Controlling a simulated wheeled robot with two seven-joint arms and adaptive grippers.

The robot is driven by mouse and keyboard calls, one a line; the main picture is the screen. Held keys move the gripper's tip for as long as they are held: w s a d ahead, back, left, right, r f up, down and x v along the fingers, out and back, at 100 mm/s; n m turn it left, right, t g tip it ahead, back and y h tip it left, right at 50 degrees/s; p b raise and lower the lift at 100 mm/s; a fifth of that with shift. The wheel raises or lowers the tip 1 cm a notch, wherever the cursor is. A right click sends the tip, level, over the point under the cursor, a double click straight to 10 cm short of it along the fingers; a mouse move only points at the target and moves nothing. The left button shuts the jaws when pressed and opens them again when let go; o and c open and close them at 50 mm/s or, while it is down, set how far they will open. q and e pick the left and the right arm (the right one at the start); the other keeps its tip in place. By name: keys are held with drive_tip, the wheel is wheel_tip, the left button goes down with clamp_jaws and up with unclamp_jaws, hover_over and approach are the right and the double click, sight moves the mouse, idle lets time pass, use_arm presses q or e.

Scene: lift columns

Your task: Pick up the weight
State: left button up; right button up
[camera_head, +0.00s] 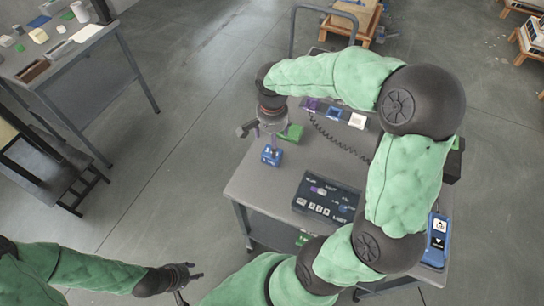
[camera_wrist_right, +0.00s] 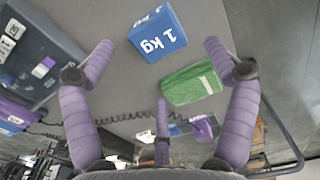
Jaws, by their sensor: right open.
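The weight is a blue block marked "1 kg" on the grey cart top (camera_head: 262,192). It shows near the cart's left edge in the head view (camera_head: 271,155) and at the top centre in the right wrist view (camera_wrist_right: 150,42). My right gripper (camera_head: 263,133) is just above and behind it. In the right wrist view its purple fingers (camera_wrist_right: 160,48) are spread wide, with the weight apart from them and nothing held. My left gripper (camera_head: 194,286) is at the bottom of the head view, open and empty, well away from the cart.
A green block (camera_wrist_right: 192,84) lies close beside the weight; it also shows in the head view (camera_head: 291,133). A dark control panel (camera_head: 327,196), a coiled cord (camera_head: 342,144) and small purple, blue and white items share the cart. A grey table (camera_head: 62,62) with objects stands at left.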

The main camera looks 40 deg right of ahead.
wheel_tip(320, 180, down, 3)
drive_tip(key=shift+r+b, duration=0.1)
drive_tip(key=shift+b, duration=0.3)
wheel_tip(320, 180, down, 5)
drive_tip(key=b, duration=0.2)
drive_tip(key=shift+s+a+b, duration=0.1)
drive_tip(key=shift+a+b, duration=0.05)
drive_tip(key=shift+b, duration=0.25)
clamp_jaws()
